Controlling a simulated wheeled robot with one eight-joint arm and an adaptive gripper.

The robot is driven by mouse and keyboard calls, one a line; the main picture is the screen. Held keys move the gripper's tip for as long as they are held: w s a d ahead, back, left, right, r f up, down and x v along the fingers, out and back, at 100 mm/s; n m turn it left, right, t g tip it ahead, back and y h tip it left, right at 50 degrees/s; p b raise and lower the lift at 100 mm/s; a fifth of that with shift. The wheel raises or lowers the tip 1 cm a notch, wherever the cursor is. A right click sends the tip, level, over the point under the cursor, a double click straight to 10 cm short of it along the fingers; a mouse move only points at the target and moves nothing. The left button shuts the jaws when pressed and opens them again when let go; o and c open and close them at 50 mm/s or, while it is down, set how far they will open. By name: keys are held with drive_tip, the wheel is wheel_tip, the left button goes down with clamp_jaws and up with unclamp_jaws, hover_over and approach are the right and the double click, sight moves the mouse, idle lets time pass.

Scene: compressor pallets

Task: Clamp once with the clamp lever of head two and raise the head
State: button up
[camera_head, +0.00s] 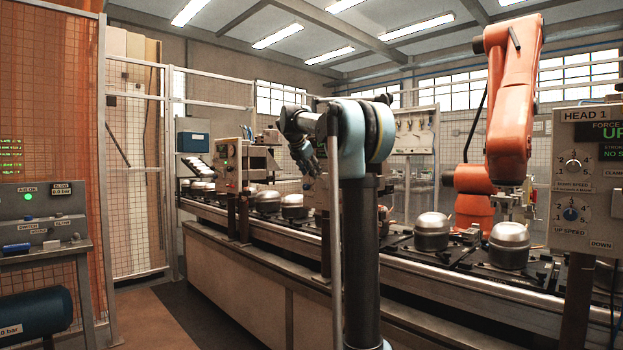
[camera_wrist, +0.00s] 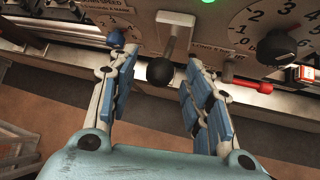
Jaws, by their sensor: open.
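In the wrist view, a lever with a grey stem and a black ball knob (camera_wrist: 160,71) hangs from a control panel (camera_wrist: 145,12). The label by it is too small to read, and no head number shows there. My gripper (camera_wrist: 158,82) is open, with its blue-padded fingers on either side of the black knob. The knob sits between the fingertips, apparently without contact. In the head view, my gripper (camera_head: 306,158) is at the panel beyond my arm, and the lever is hidden there.
Silver compressors (camera_head: 432,232) stand along the conveyor. An orange robot arm (camera_head: 508,110) and the HEAD 1 panel (camera_head: 590,180) are at right.

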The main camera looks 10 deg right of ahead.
drive_tip(key=v, duration=0.9)
drive_tip(key=s+d+f+m+g+y, duration=0.1)
drive_tip(key=s+d+f+m+g, duration=0.1)
drive_tip(key=s+f+m, duration=0.8)
drive_tip(key=s+d+f+m+g+y, duration=0.1)
drive_tip(key=s+d+f+m, duration=0.2)
drive_tip(key=s+f, duration=1.1)
drive_tip(key=s+a+f+m+g+y, duration=0.2)
drive_tip(key=s+f+m, duration=0.9)
drive_tip(key=s+f, duration=1.4)
wheel_tip(320, 180, down, 3)
drive_tip(key=shift+a+r+m+y, duration=0.15)
drive_tip(key=shift+a+m+y, duration=0.15)
drive_tip(key=shift+y, duration=0.3)
drive_tip(key=shift+s, duration=0.1)
drive_tip(key=shift+w+f, duration=0.2)
drive_tip(key=shift+w, duration=0.25)
